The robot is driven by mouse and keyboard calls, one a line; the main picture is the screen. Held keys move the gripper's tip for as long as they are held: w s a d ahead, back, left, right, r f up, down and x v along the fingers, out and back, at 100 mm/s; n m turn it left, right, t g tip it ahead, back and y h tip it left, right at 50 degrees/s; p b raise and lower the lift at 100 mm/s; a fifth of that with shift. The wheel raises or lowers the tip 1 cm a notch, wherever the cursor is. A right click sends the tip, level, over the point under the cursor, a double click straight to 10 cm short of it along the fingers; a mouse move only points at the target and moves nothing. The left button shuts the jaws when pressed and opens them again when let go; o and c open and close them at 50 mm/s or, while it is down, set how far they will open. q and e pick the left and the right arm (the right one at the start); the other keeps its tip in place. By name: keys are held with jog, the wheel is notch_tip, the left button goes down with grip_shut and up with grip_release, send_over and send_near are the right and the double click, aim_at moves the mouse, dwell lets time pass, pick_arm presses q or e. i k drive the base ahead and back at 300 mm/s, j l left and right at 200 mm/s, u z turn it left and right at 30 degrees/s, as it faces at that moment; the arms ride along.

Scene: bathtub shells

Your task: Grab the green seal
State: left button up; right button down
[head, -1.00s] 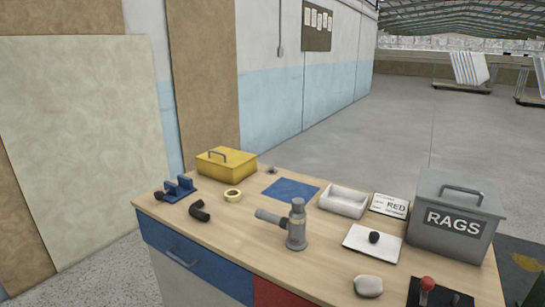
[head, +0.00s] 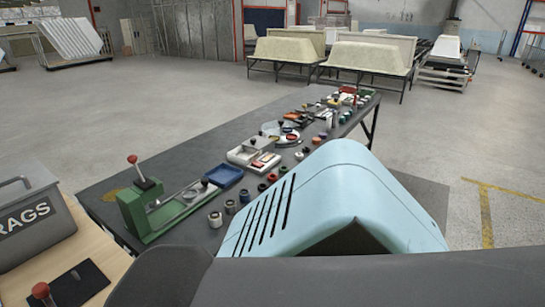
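Several small ring- or cap-like pieces (head: 244,196) in grey, blue, red, dark and greenish tones stand along the near edge of a long dark table (head: 110,190). They are too small for me to tell which is the green seal. Part of the table's right side is hidden. Neither of my grippers shows in the head view.
A green lever press (head: 150,212) with a red knob stands at the table's near end. Beside it are a blue tray (head: 222,176) and a pale tray (head: 252,158). A grey RAGS box (head: 30,222) is on the wooden bench at left. Open floor lies beyond the table.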

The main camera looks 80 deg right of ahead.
aim_at(284, 169)
jog(key=z, duration=2.7)
jog(key=i+l+u, duration=0.15)
jog(key=i+l, duration=0.15)
jog(key=i+l+u, duration=0.1)
jog(key=i+l, duration=0.25)
jog(key=i+l+u, duration=0.15)
jog(key=l, duration=0.3)
jog(key=i+l+u, duration=0.1)
jog(key=i+l, duration=0.3)
jog(key=i+l+u, duration=0.15)
jog(key=l, duration=0.3)
jog(key=i, duration=0.1)
